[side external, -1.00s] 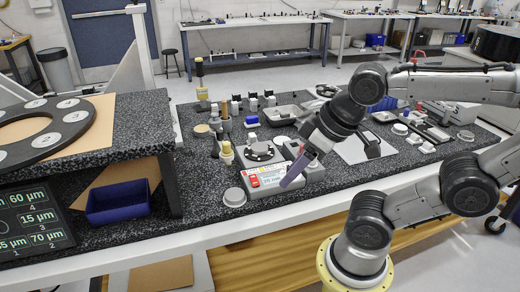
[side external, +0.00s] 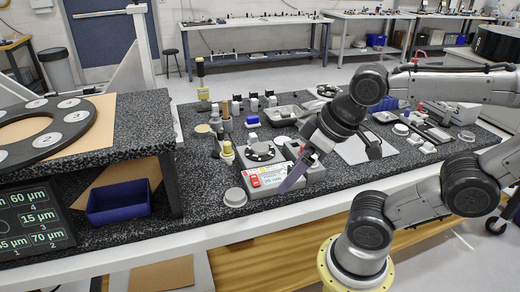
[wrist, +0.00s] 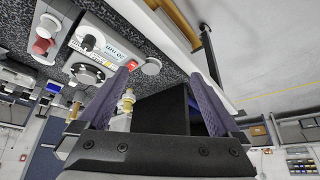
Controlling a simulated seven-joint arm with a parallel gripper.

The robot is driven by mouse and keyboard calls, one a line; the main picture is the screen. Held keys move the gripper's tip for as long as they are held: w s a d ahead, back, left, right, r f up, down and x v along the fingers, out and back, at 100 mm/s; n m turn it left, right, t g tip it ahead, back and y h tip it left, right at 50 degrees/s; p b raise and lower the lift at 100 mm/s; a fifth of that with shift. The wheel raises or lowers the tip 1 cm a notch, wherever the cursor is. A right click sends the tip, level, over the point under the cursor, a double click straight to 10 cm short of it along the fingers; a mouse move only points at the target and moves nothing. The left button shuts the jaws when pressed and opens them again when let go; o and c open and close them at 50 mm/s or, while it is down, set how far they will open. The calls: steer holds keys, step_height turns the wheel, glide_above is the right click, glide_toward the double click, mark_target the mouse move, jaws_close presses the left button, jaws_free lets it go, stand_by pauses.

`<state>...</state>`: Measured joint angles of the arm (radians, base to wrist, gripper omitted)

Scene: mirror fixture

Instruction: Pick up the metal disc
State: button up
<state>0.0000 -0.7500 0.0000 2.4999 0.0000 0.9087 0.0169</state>
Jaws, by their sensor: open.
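A grey metal disc (side external: 235,197) lies flat on the speckled granite table near its front edge, left of the instrument box. It also appears in the wrist view (wrist: 151,66) as a pale round shape, between the fingertips in the picture but beyond them. My gripper (side external: 292,179) hangs over the front of the instrument box, to the right of the disc and apart from it. Its two purple fingers are spread wide and empty in the wrist view (wrist: 161,76).
The instrument box (side external: 266,180), with red and white labels, stands right of the disc. Several small fixtures stand behind. A raised granite shelf (side external: 120,135) holds a dark ring (side external: 40,147) with several pale discs; a blue bin (side external: 118,203) sits beneath. Some table around the disc is clear.

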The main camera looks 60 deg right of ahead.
steer(key=w+d+r+m+g, duration=0.3)
steer(key=w+d+r+m, duration=0.2)
steer(key=w+r, duration=0.5)
steer(key=m+g, duration=0.3)
steer(key=m, duration=0.2)
glide_above(260, 147)
steer(key=f, duration=1.3)
steer(key=shift+w+d+f, duration=0.1)
steer(key=shift+d+f, duration=0.25)
steer(key=shift+a+f, duration=0.15)
steer(key=shift+f, duration=1.25)
steer(key=shift+a+f, duration=0.1)
steer(key=shift+f, duration=1.3)
steer(key=c, duration=1.5)
steer(key=shift+r, duration=0.15)
